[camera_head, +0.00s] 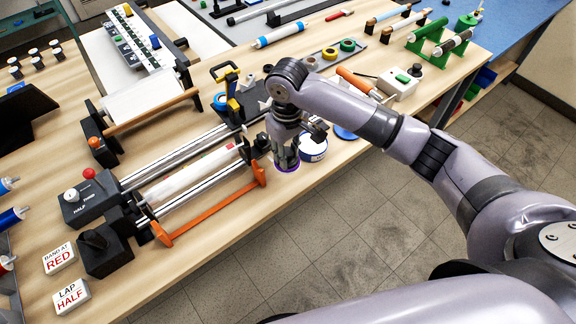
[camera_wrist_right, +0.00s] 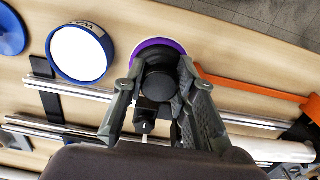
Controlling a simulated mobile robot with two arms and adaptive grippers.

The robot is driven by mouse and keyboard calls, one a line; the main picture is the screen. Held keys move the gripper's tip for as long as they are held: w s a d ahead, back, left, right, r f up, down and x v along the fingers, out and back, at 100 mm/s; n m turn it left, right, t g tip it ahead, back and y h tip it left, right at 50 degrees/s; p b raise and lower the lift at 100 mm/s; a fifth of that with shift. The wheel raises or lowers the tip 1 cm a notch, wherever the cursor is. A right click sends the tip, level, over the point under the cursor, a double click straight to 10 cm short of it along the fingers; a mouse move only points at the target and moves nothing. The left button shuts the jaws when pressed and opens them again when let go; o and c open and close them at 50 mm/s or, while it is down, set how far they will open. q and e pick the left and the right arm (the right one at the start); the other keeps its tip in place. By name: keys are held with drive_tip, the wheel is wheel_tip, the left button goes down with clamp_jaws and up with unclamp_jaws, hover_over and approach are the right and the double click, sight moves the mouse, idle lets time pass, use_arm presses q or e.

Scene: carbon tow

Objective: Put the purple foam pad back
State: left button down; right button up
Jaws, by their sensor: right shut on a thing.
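The purple foam pad (camera_head: 287,166) is a round disc with its purple edge low beneath my right gripper (camera_head: 286,152). In the right wrist view the purple pad (camera_wrist_right: 160,43) shows as a rim behind a black round body. The fingers of my right gripper (camera_wrist_right: 160,88) are shut on that black body, one on each side. The pad is near the front table edge, just left of a blue-rimmed round tub with a white inside (camera_head: 313,150), which also shows in the wrist view (camera_wrist_right: 80,53). Whether the pad touches the table is unclear. My left gripper is out of view.
An orange bar handle (camera_head: 212,205) and a rail machine (camera_head: 185,180) lie left of the gripper. A blue disc (camera_head: 344,132) lies right of the tub. Signs reading "BAND AT RED" (camera_head: 59,258) and "LAP HALF" (camera_head: 71,296) stand at the lower left.

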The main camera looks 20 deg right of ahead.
sight(287, 152)
wheel_tip(287, 152, down, 3)
drive_tip(key=shift+a+r, duration=0.1)
wheel_tip(287, 152, down, 4)
drive_tip(key=shift+r+p, duration=0.1)
drive_tip(key=shift+p, duration=0.25)
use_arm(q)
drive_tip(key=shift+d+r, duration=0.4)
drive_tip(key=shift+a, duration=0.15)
use_arm(e)
drive_tip(key=shift+f, duration=0.2)
drive_tip(key=o, duration=0.9)
drive_tip(key=shift+o, duration=0.2)
use_arm(q)
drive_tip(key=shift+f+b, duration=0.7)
drive_tip(key=shift+b, duration=0.05)
use_arm(e)
wheel_tip(287, 152, up, 12)
drive_tip(key=shift+r, duration=0.2)
drive_tip(key=shift+f, duration=0.1)
